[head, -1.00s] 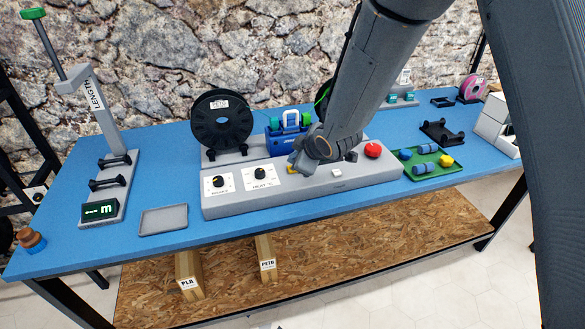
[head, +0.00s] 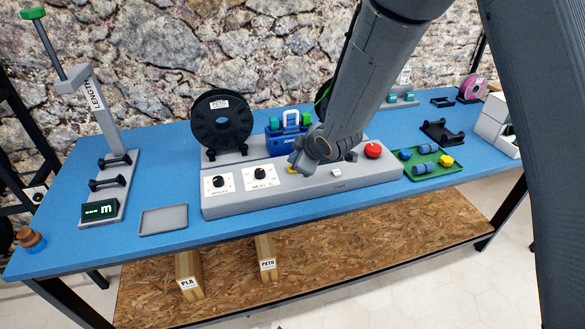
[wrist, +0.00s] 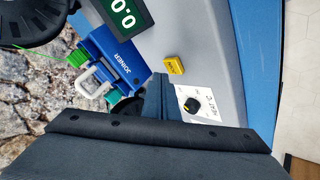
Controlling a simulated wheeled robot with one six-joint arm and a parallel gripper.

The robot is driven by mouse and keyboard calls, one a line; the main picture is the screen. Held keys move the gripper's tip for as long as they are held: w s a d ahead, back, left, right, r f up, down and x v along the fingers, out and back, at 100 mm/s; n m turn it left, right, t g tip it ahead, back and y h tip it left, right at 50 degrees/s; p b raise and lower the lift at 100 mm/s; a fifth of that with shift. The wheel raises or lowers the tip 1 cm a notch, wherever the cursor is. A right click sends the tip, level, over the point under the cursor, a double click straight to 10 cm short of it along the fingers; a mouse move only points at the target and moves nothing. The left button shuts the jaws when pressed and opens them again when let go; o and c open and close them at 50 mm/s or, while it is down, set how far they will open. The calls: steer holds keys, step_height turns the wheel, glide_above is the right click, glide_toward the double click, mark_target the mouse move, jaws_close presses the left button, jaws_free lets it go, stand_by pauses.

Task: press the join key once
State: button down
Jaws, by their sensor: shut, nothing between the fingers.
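The join key is a small yellow key (wrist: 173,65) on the top of the grey console, with small dark lettering. Its edge also shows in the head view (head: 291,170), mostly hidden behind my gripper. My gripper (head: 295,164) is shut and empty, low over the console. In the wrist view the shut fingers (wrist: 159,85) stand just beside the key, with a visible gap in the picture. I cannot tell their height above it. The blue joiner (wrist: 115,62) with a white handle lies on the other side of the fingers.
The grey console (head: 230,205) carries a speed-type dial (head: 217,183), a heat dial (head: 261,175), a white button (head: 337,172) and a red knob (head: 373,150). A black spool (head: 221,125) stands behind it. A green tray (head: 440,170) lies to the right and an empty grey tray (head: 163,220) to the left.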

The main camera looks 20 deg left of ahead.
steer(key=shift+f, duration=0.15)
steer(key=shift+f+b, duration=0.3)
steer(key=shift+b, duration=0.05)
steer(key=shift+f, duration=0.35)
stand_by(0.6)
steer(key=shift+r, duration=0.1)
steer(key=shift+r+p, duration=0.4)
steer(key=shift+r, duration=0.3)
step_height(320, 180, up, 5)
steer(key=p, duration=0.4)
stand_by(0.4)
stand_by(0.5)
